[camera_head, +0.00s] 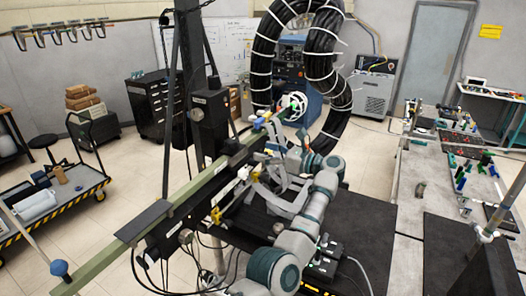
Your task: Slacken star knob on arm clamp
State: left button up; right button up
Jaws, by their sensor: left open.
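A long pale green beam (118,236) runs diagonally from the lower left toward the middle, beside a black upright post. Small clamp fittings with yellow and white parts (243,173) sit along it, with another yellow piece (216,214) lower down. A blue knob (59,267) is at the beam's near end. I cannot tell for sure which part is the star knob. My left arm, grey and teal, reaches up from the bottom middle. My left gripper (271,150) is open close to the beam's far part; its fingertips are small and partly hidden among fittings and straps. My right gripper is not in view.
Thick black hoses with white bands (262,62) loop behind the beam. A dark platform (362,226) lies right of my arm. A long table (425,170) with many small parts stands at the right. A cart (72,203) stands at the left. Loose cables hang below the beam.

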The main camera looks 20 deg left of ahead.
pick_arm(q)
jog(key=m+t+h+b, duration=0.1)
jog(key=m+t+b, duration=0.3)
jog(key=t+b, duration=0.15)
send_near(236, 145)
jog(key=p+x, duration=0.5)
jog(key=x, duration=0.6)
jog(key=shift+a+r, duration=0.1)
jog(key=shift+w+a+p, duration=0.25)
jog(key=shift+a+p, duration=0.1)
jog(key=shift+a, duration=0.15)
jog(key=shift+d, duration=0.1)
